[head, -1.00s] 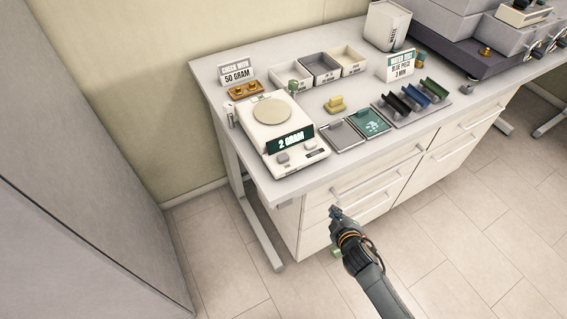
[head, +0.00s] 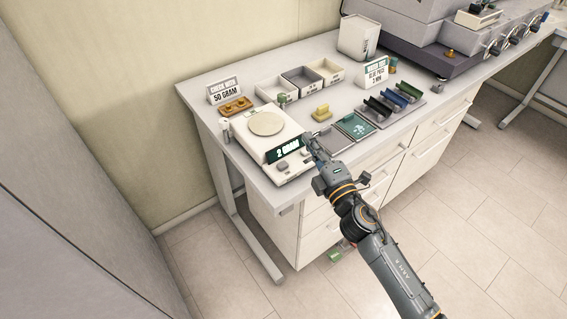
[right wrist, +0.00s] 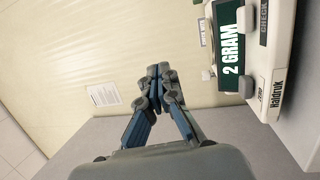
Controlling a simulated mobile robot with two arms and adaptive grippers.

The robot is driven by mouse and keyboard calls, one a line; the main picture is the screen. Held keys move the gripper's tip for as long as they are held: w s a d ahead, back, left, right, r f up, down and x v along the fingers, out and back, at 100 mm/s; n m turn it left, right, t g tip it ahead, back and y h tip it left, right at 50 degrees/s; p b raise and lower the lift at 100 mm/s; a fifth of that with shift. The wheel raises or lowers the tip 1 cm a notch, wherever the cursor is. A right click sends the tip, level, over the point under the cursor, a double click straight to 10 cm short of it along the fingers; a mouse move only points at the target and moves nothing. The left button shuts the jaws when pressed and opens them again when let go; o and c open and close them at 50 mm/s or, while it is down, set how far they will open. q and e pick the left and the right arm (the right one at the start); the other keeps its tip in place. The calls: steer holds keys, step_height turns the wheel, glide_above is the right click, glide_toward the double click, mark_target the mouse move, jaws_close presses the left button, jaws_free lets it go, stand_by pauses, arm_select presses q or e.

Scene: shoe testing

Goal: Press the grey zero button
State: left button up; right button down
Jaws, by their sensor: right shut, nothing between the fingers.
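The white scale (head: 252,128) stands at the front left of the table, its dark green display (head: 285,150) reading "2 GRAM". A grey button (head: 281,166) lies on the scale's front panel below the display; I cannot read its label in the head view. My right gripper (head: 309,142) is shut and empty, by the right end of the display, and hides the panel's right part. In the right wrist view the shut fingertips (right wrist: 158,72) are apart from the scale (right wrist: 276,85), which is at the right edge. My left gripper is not in view.
A grey pad and a green pad (head: 355,126) lie right of the scale, near my right arm. Coloured holders stand farther right.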

steer(key=s+a+r+n+g+y, duration=0.2)
steer(key=a+r+n+g+y, duration=0.3)
steer(key=n, duration=0.5)
steer(key=s+a+r+n+g+y, duration=0.2)
steer(key=a+r+n+g+y, duration=0.15)
steer(key=a+n, duration=0.55)
steer(key=w+d+f+n+g+h, duration=0.3)
steer(key=w+d+f+n+h, duration=0.2)
steer(key=d+n+h, duration=0.3)
steer(key=n+h+p, duration=0.1)
steer(key=n, duration=0.3)
steer(key=shift+h, duration=0.35)
steer(key=shift+w+a+f, duration=0.1)
steer(key=b, duration=0.4)
glide_above(285, 166)
step_height(285, 166, down, 8)
steer(key=shift+r, duration=0.15)
steer(key=shift+w+f+b, duration=0.1)
steer(key=shift+f+b, duration=0.3)
steer(key=shift+f, duration=0.1)
